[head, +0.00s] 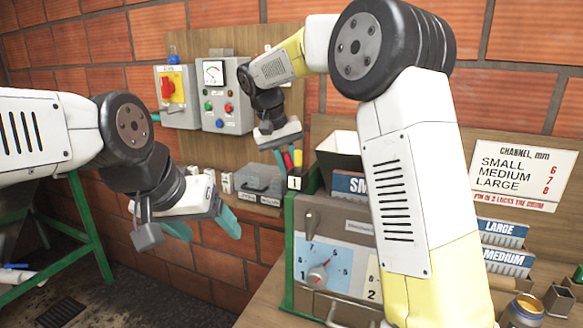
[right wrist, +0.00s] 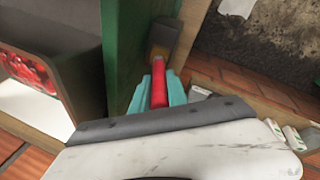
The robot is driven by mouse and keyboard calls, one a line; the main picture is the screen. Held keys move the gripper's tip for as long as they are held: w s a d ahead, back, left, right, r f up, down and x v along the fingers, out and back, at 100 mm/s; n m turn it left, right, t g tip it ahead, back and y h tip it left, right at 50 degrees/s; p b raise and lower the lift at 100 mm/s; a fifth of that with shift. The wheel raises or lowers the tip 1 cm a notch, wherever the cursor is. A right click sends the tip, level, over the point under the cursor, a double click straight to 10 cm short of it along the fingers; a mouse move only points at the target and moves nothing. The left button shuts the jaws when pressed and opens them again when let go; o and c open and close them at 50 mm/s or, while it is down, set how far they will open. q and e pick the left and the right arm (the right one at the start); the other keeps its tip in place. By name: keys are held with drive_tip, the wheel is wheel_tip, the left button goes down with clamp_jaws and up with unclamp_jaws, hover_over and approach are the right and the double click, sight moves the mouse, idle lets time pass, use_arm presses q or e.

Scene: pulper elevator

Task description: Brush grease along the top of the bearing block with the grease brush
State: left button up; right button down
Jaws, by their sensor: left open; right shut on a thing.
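In the head view my right gripper (head: 288,160) is held at the back, above the green frame by the control panel. In the right wrist view the right gripper (right wrist: 158,92) is shut on the red handle of the grease brush (right wrist: 158,88). A dark grey block-like shape (right wrist: 166,36) lies just beyond the handle, against the green post; I cannot tell whether it is the brush head or the bearing block. The bearing block is not clearly made out in the head view. My left gripper (head: 203,225) is open and empty at left centre, in front of the brick wall.
The green post (right wrist: 125,50) stands close to the right fingers. A bin with red fruit (right wrist: 28,75) is at the left. In the head view are a control box (head: 225,95), a dial machine (head: 322,265), a grease-coloured jar (head: 522,312) and a green stand (head: 85,230).

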drive_tip(key=shift+s+a, duration=0.15)
drive_tip(key=shift+s, duration=0.15)
drive_tip(key=shift+s, duration=0.1)
drive_tip(key=shift+s+a, duration=0.4)
drive_tip(key=shift+s, duration=0.45)
drive_tip(key=shift+s+a+f, duration=0.1)
drive_tip(key=shift+s+a, duration=0.1)
drive_tip(key=shift+s, duration=0.3)
drive_tip(key=shift+s+a, duration=0.2)
drive_tip(key=shift+s, duration=0.3)
drive_tip(key=shift+w, duration=0.1)
drive_tip(key=shift+w+d, duration=0.25)
drive_tip(key=shift+w, duration=0.2)
drive_tip(key=shift+w+d, duration=0.2)
drive_tip(key=shift+w, duration=0.25)
drive_tip(key=shift+w, duration=0.1)
